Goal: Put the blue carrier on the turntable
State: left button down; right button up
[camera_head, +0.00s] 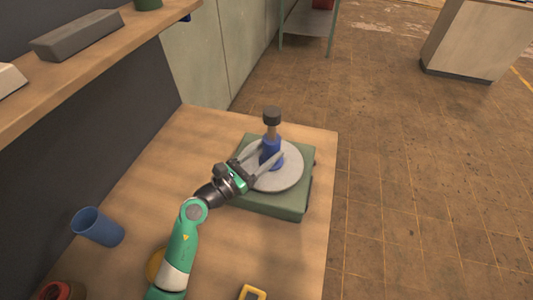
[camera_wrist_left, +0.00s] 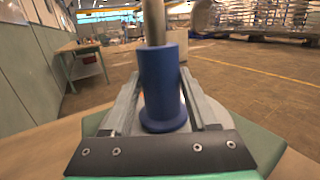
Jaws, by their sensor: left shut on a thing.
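The blue carrier (camera_head: 268,150) is a blue cylinder with a flanged foot, and a rod with a dark cap stands up from it. It is upright over the turntable (camera_head: 288,179), a round light-grey disc on a square green base. My left gripper (camera_head: 269,160) is shut on the carrier, one finger on each side. In the left wrist view the blue carrier (camera_wrist_left: 160,85) stands between the fingers, with its rod cut off at the top. I cannot tell whether its foot touches the disc. My right gripper is not in view.
A blue cup (camera_head: 98,227) lies on the wooden table (camera_head: 190,150) at the left. A yellow ring-shaped handle (camera_head: 252,292) is at the front. A shelf (camera_head: 100,58) with a grey block (camera_head: 77,35) hangs at the upper left. The table's right edge is close to the turntable.

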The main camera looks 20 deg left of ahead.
pick_arm(q)
jog(key=c, duration=0.6)
grip_release()
jog(key=shift+f, duration=0.25)
jog(key=o, duration=0.4)
jog(key=shift+r, duration=0.1)
jog(key=shift+r, duration=0.25)
jog(key=p+v, duration=0.2)
jog(key=v, duration=1)
jog(key=shift+f+p, duration=0.1)
jog(key=shift+p, duration=0.3)
